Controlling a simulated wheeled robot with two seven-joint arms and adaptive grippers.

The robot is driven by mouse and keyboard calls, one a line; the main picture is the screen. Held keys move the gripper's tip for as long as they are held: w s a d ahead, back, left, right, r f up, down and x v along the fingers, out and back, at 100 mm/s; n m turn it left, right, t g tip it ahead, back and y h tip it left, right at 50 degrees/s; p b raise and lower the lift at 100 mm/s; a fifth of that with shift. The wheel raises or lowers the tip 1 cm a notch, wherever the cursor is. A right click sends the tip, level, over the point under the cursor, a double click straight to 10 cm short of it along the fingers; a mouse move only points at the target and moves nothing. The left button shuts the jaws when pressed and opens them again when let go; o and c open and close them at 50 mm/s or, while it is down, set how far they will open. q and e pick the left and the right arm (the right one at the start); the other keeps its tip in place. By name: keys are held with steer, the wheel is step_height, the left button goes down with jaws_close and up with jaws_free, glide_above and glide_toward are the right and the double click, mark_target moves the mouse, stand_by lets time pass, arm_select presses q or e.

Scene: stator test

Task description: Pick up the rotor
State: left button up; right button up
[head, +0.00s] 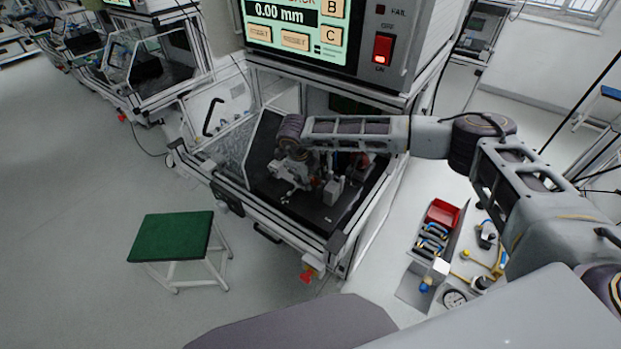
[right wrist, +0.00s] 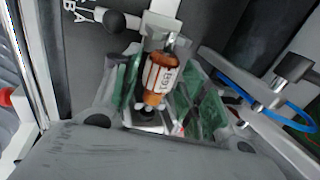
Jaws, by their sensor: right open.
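The rotor (right wrist: 158,78), with copper-orange ends and a pale, lettered middle, shows in the right wrist view. It is beside a light grey block (right wrist: 165,28) inside the test machine. My right gripper (right wrist: 160,92) is open, with its green finger pads on either side of the rotor; I cannot tell whether they touch it. In the head view my right gripper (head: 288,178) is low inside the machine, and the rotor cannot be made out there. My left gripper is not in view.
The test machine (head: 340,238) has a metal frame around a dark floor, with a display (head: 295,30) above. A blue cable (right wrist: 250,92) and a black knob (right wrist: 295,66) lie right of my gripper. A green stool (head: 172,236) stands in front; a red bin (head: 442,213) is at right.

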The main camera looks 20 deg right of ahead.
steer(key=shift+d+f, duration=0.1)
steer(key=shift+f, duration=0.25)
steer(key=shift+c, duration=0.2)
steer(key=shift+w, duration=0.1)
jaws_close()
